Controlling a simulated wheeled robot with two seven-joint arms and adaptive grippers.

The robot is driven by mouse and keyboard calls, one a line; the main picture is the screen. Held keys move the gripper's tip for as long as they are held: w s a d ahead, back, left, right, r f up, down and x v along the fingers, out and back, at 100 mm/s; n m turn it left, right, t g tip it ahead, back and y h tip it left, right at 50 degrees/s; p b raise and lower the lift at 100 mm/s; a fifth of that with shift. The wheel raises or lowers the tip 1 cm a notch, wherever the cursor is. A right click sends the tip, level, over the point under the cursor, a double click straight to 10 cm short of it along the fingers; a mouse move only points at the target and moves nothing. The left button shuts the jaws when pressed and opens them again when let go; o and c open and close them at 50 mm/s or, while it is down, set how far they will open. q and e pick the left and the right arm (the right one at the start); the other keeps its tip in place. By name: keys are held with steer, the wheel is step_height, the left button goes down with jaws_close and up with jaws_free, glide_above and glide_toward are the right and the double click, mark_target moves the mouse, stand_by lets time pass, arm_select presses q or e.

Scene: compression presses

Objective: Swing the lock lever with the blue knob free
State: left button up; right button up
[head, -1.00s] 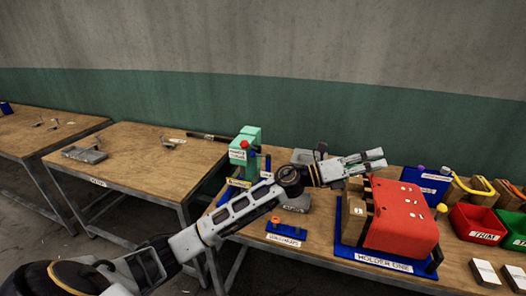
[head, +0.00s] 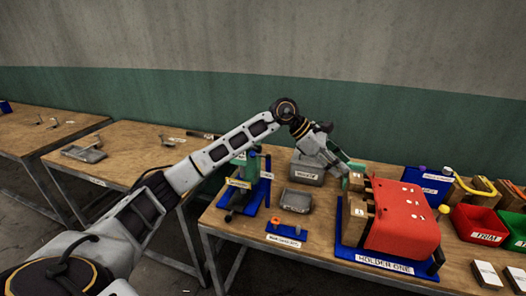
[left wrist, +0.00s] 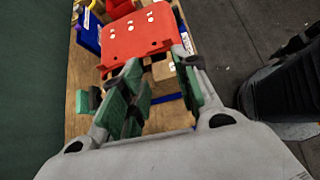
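The red press body (head: 403,220) stands on the blue base (head: 375,262) labelled HOLDER ONE, with tan blocks (head: 355,218) at its left side. A small dark blue or purple knob (head: 421,168) shows behind the red body; I cannot tell whether it belongs to the lock lever. My left gripper (head: 349,178) points down beside the tan blocks' far end. In the left wrist view my left gripper (left wrist: 157,68) is open with green pads apart, the red body (left wrist: 140,36) beyond it. Nothing is clearly gripped. My right gripper is not in view.
A grey bin (head: 307,172) and a small grey tray (head: 296,201) stand left of the holder. Red (head: 478,224) and green bins stand at the right.

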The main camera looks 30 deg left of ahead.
arm_select(q)
steer(key=w+a+r+y, duration=0.25)
steer(key=a+y, duration=0.35)
steer(key=a, duration=0.8)
step_height(320, 180, up, 6)
steer(key=f+g+y, duration=0.1)
steer(key=y, duration=0.3)
glide_above(263, 156)
steer(key=s, duration=0.3)
steer(key=shift+w+d+r, duration=0.15)
steer(key=shift+w+r, duration=0.05)
steer(key=shift+r, duration=0.05)
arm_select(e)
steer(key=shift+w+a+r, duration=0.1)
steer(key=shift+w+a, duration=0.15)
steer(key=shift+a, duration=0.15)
arm_select(q)
steer(key=shift+f, duration=0.15)
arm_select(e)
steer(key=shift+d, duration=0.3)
